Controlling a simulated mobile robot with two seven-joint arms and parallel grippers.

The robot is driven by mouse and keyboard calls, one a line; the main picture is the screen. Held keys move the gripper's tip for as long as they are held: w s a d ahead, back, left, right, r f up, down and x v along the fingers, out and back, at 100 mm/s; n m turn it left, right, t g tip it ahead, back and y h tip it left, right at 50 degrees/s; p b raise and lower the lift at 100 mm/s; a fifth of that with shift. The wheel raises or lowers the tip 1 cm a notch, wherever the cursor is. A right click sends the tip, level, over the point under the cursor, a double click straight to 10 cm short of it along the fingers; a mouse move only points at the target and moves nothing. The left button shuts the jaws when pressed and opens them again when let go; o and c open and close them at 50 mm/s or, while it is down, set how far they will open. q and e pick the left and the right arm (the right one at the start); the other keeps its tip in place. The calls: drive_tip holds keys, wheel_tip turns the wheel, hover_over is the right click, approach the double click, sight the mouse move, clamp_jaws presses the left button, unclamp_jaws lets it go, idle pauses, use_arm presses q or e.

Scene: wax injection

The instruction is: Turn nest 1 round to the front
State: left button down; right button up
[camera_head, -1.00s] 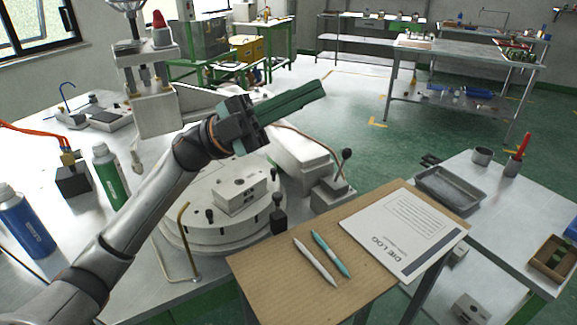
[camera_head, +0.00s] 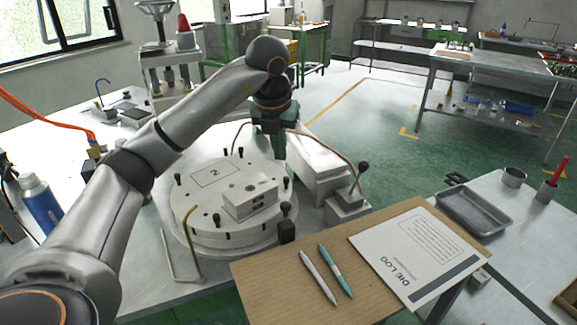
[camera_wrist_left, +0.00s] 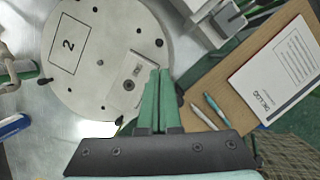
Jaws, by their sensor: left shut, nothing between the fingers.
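The round pale turntable (camera_head: 190,218) stands on the bench, with several black knobs around its rim. A square marked "2" (camera_head: 214,174) lies on its far left part. A grey block (camera_head: 250,204) sits on its front right part. No "1" mark is readable. My left gripper (camera_head: 278,156) points down at the turntable's far right edge, its green fingers shut and empty. In the left wrist view the fingers (camera_wrist_left: 160,72) overlap the rim beside the block (camera_wrist_left: 128,72); I cannot tell whether they touch anything. My right gripper is out of view.
A black-knobbed lever (camera_head: 363,167) stands right of the turntable. A bent brass rod (camera_head: 187,232) stands at its front left. A brown board (camera_head: 290,283) with two pens and a DIE LOG sheet (camera_head: 415,255) lies front right. A blue bottle (camera_head: 41,205) stands left.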

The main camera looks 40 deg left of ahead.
sight(286, 181)
use_arm(q)
drive_tip(key=x, duration=0.9)
drive_tip(key=shift+f, duration=0.25)
drive_tip(key=shift+w+a+n+p, duration=0.15)
drive_tip(key=shift+w+n+p, duration=0.3)
drive_tip(key=shift+w+n, duration=0.1)
drive_tip(key=shift+w+a+r+n+y+p, duration=0.1)
drive_tip(key=shift+w+a+n+y+p, duration=0.3)
drive_tip(key=shift+w+n, duration=0.45)
drive_tip(key=shift+w+a+n+g+p, duration=0.4)
drive_tip(key=shift+w+a+n, duration=0.4)
drive_tip(key=shift+w+a, duration=0.15)
drive_tip(key=shift+w+a+p, duration=0.4)
drive_tip(key=shift+w+a, duration=0.45)
drive_tip(key=shift+a, duration=0.25)
drive_tip(key=shift+w+a+p, duration=0.15)
drive_tip(key=shift+w+a, duration=0.15)
drive_tip(key=shift+a, duration=0.25)
drive_tip(key=shift+w+a+p, duration=0.15)
drive_tip(key=shift+w+a, duration=0.15)
drive_tip(key=shift+a, duration=0.2)
drive_tip(key=shift+w+a+n, duration=0.25)
drive_tip(key=shift+a+n, duration=0.45)
drive_tip(key=shift+a, duration=0.1)
drive_tip(key=shift+w+a, duration=0.15)
drive_tip(key=shift+a, duration=0.6)
drive_tip(key=shift+w+a, duration=0.1)
drive_tip(key=shift+a, duration=0.6)
